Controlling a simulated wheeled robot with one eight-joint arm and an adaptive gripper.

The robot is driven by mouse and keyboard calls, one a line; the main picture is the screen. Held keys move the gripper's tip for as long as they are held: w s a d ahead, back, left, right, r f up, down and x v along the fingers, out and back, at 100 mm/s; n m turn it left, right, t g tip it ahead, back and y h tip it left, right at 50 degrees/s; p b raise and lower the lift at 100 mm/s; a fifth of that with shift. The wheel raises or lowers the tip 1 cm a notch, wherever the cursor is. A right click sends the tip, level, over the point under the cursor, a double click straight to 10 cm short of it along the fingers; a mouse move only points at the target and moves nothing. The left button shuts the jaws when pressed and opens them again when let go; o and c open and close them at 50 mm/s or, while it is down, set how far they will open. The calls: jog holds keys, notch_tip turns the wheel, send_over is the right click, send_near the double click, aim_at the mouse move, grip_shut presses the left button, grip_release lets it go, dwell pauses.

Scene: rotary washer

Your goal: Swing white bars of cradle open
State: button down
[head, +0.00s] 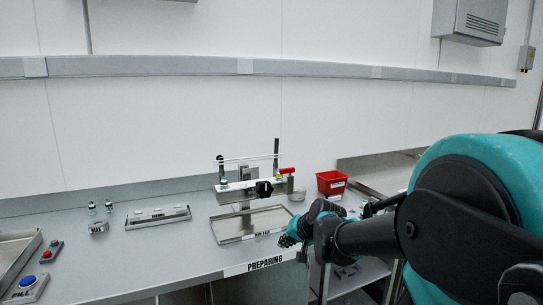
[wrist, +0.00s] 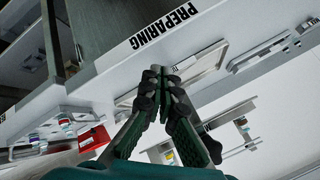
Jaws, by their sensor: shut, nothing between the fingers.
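The cradle (head: 240,186) stands at the back of the grey worktop in the head view, behind a shallow metal tray. A thin white bar (head: 247,159) runs across its top between dark uprights, and a wider white crosspiece lies below it. A black knob and a red handle sit at its front and right. I cannot tell how the bars are latched. My gripper (head: 287,241) is at the worktop's front edge, in front and to the right of the cradle, apart from it. In the wrist view my gripper (wrist: 163,72) is shut and empty, with part of the cradle (wrist: 242,126) beyond it at right.
The metal tray (head: 250,226) lies between the cradle and the "PREPARING" label (head: 265,263). A red bin (head: 331,183) stands right of the cradle. A labelled rack (head: 158,217) and button boxes (head: 52,251) are at left. The worktop between rack and tray is clear.

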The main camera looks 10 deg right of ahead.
jog(key=w+d+r+m+t+y, duration=0.1)
jog(key=w+r+m+t, duration=0.35)
jog(key=w+r, duration=0.75)
jog(key=m+t, duration=0.3)
jog(key=m, duration=0.3)
send_near(275, 149)
jog(key=shift+g+h, duration=0.25)
jog(key=shift+h, duration=0.15)
jog(key=x, duration=0.5)
jog(key=shift+w+a+r, duration=0.1)
jog(key=shift+a, duration=0.15)
jog(key=shift+w+a, duration=0.15)
jog(key=shift+w, duration=0.45)
